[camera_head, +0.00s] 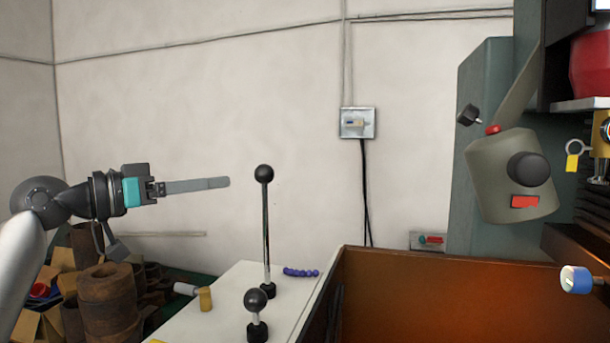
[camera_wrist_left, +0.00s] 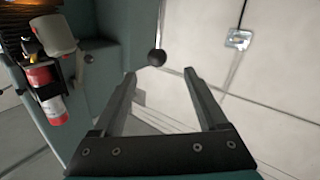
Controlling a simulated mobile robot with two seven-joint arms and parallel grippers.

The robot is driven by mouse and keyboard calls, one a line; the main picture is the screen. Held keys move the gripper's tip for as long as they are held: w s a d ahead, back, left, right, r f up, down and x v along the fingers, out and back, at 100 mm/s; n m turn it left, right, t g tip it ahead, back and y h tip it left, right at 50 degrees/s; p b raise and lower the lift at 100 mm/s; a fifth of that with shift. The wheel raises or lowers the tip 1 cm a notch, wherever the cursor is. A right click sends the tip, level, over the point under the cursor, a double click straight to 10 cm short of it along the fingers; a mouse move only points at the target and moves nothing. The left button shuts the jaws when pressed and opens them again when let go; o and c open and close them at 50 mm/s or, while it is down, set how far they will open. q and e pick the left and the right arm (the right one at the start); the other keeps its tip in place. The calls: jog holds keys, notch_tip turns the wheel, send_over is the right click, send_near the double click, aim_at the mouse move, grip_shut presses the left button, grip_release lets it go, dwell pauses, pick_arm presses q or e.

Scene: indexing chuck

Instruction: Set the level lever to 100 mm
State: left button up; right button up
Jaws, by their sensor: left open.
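A tall upright lever (camera_head: 266,225) with a black ball knob stands on the pale cabinet top. A short lever (camera_head: 256,305) with a similar ball knob stands nearer to me. No label shows which one is the level lever. My left gripper (camera_head: 228,183) points right, its fingertips just left of the tall lever's knob and apart from it. In the left wrist view my left gripper (camera_wrist_left: 159,73) is open and empty, and a black ball knob (camera_wrist_left: 157,57) appears ahead between its fingertips. No scale or millimetre mark is readable. My right gripper is out of view.
A brown-orange open tray (camera_head: 450,252) lies right of the cabinet top (camera_head: 225,300). A blue beaded item (camera_head: 300,272) and a small brass-coloured piece (camera_head: 205,298) lie near the levers. A grey-green machine (camera_head: 487,85) stands at right. Rusty cylinders (camera_head: 108,305) are piled at lower left.

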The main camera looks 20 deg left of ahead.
aim_at(273, 173)
pick_arm(q)
jog(key=p+x, duration=0.2)
jog(key=x, duration=0.2)
jog(key=p+x, duration=0.2)
jog(key=x, duration=0.2)
jog(key=r+p+x, duration=0.1)
jog(key=x, duration=0.4)
jog(key=shift+d+p, duration=0.3)
jog(key=shift+p, duration=0.1)
jog(key=shift+w+d+f, duration=0.15)
jog(key=shift+w+d, duration=0.15)
jog(key=shift+w, duration=0.2)
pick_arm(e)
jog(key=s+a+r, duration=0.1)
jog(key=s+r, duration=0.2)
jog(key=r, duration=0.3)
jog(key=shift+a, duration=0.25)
pick_arm(q)
jog(key=shift+c, duration=0.4)
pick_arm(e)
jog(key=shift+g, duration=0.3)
pick_arm(q)
grip_shut()
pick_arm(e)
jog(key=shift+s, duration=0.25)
